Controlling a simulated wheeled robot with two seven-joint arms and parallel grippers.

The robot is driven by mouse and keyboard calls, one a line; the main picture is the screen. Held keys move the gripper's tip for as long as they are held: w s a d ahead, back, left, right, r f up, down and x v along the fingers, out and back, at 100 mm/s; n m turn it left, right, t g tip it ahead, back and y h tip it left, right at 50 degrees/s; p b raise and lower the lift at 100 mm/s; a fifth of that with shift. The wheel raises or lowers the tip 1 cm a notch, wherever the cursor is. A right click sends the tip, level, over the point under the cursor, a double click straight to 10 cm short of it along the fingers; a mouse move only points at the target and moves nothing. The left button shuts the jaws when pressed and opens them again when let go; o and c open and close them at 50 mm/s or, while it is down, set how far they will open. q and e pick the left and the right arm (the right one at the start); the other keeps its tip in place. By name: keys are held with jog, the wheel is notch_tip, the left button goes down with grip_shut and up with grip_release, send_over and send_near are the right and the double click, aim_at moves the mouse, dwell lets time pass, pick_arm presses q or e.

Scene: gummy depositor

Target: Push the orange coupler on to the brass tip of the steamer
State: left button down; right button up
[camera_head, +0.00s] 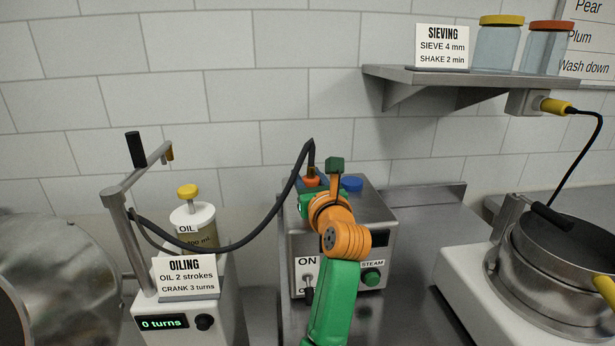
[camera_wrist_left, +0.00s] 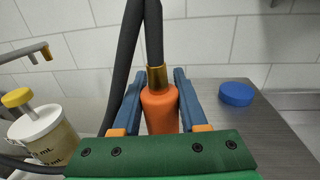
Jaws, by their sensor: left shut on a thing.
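The orange coupler (camera_head: 312,181) is upright over the back left of the steamer (camera_head: 372,235), a steel box with an ON switch and a green STEAM knob. My left gripper (camera_head: 314,188) is shut on it; in the left wrist view the blue fingers (camera_wrist_left: 160,90) stand on both sides of the coupler (camera_wrist_left: 160,112). A brass collar (camera_wrist_left: 156,77) joins the coupler's top to the black hose (camera_head: 265,232). The steamer's brass tip is hidden, so I cannot tell whether the coupler touches it. My right gripper is not in view.
A blue cap (camera_head: 352,184) sits on the steamer's top, right of the gripper. The hose loops left to the oiling machine (camera_head: 180,320) with its crank and oil bottle (camera_head: 193,222). A sieve pan (camera_head: 560,250) stands at the right. A shelf (camera_head: 450,76) juts from the wall above.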

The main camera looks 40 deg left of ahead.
pick_arm(q)
jog(key=shift+c, duration=1.8)
grip_release()
jog(key=shift+d, duration=0.1)
jog(key=b+v, duration=0.2)
jog(key=v, duration=0.5)
jog(key=shift+b, duration=0.4)
jog(key=shift+s+d, duration=0.1)
jog(key=shift+a, duration=0.2)
jog(key=shift+d, duration=0.1)
